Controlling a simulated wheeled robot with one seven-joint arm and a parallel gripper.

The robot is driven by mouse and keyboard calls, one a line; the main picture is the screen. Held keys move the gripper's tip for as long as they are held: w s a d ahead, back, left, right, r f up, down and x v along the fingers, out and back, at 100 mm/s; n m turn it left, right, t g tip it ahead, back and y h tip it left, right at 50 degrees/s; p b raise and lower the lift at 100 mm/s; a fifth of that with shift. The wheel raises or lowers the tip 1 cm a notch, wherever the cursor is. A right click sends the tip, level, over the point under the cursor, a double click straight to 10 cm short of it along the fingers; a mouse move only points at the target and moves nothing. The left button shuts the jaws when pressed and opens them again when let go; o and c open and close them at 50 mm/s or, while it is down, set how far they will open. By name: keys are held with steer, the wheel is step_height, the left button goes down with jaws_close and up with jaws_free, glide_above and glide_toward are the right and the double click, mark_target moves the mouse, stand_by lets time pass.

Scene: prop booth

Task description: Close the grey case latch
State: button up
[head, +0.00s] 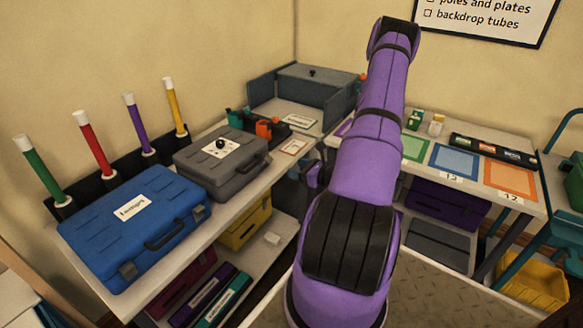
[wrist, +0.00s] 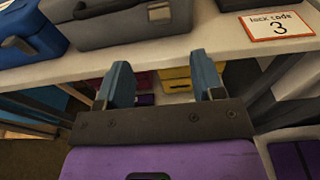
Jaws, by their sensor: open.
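The grey case (head: 228,173) lies on the left bench, lid down, with a white label and a black knob on top. In the wrist view the front of the grey case (wrist: 125,34) is at the top left, cut off by the frame edge. A small pale latch (wrist: 158,13) shows on its front, right of the dark handle (wrist: 95,9); I cannot tell whether it is open or shut. My gripper (wrist: 162,82) is open and empty, its two blue fingers apart, in front of the bench edge and apart from the case. My arm mostly hides it in the head view.
A blue case (head: 135,222) stands left of the grey case. A lock code card (wrist: 279,25) lies on the bench to its right. The bench edge (wrist: 225,54) lies between my fingers and the case. Below, a shelf holds a yellow box (head: 245,225) and several dark boxes.

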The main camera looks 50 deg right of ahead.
steer(key=shift+s, duration=0.1)
step_height(320, 180, down, 6)
steer(key=f+t, duration=0.1)
steer(key=t, duration=0.5)
steer(key=x, duration=1.1)
steer(key=shift+r, duration=0.25)
steer(key=shift+a, duration=0.15)
steer(key=c, duration=0.9)
steer(key=shift+c, duration=0.2)
